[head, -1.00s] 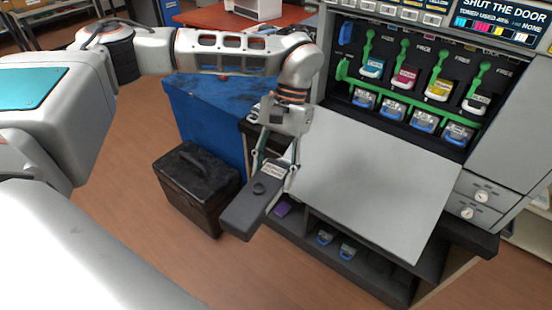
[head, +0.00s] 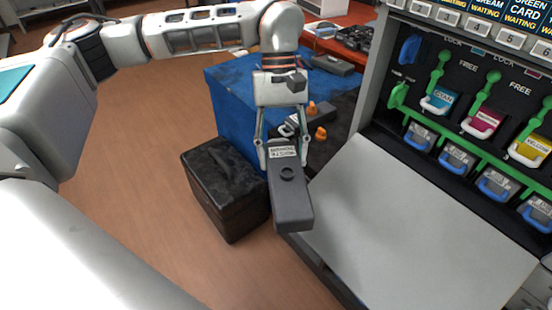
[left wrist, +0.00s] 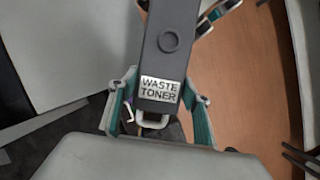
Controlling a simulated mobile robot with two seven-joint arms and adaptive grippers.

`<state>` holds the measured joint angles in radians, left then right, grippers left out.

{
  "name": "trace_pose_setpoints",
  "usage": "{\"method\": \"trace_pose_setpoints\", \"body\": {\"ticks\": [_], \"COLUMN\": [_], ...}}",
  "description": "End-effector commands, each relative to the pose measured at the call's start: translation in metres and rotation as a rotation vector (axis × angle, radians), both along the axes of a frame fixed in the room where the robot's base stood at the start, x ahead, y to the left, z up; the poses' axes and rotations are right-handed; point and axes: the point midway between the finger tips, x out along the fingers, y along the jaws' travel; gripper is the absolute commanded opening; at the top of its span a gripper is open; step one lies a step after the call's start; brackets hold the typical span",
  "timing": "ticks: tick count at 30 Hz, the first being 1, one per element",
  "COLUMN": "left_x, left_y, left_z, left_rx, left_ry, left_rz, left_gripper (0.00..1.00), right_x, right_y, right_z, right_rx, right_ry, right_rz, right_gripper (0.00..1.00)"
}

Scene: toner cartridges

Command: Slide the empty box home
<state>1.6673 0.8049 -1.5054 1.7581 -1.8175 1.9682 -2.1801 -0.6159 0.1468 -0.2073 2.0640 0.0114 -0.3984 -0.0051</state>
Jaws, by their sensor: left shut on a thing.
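A dark grey box (head: 290,200) with a plate reading "WASTE TONER" is in my left gripper (head: 284,158). The gripper is shut on its labelled end, and the box hangs in the air pointing toward the camera, in front of the machine. The left wrist view shows the box (left wrist: 172,50) between the two teal-padded fingers (left wrist: 158,112), with a pale handle loop at its near end. The printer (head: 460,125) stands open at the right, its grey door (head: 415,230) folded down.
A black case (head: 222,185) stands on the floor beside a blue cabinet (head: 235,105). Orange-topped items (head: 318,133) lie on a dark surface behind the gripper. Several toner cartridges, including cyan (head: 438,100), magenta (head: 482,121) and yellow (head: 530,149), sit in the machine. Floor at left is clear.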

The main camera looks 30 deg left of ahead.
Motion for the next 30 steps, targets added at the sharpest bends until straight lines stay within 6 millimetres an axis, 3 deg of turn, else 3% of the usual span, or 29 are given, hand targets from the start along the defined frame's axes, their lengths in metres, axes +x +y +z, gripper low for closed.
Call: {"method": "trace_pose_setpoints", "body": {"ticks": [30], "left_x": [0.005], "left_y": [-0.050], "left_z": [0.034], "left_rx": [-0.006], "left_ry": [0.001], "left_rz": [1.368], "left_gripper": [0.01], "right_x": [0.003], "right_y": [0.004], "right_z": [-0.024], "right_rx": [-0.006], "right_ry": [-0.002], "right_rz": [0.021], "right_gripper": [0.68]}}
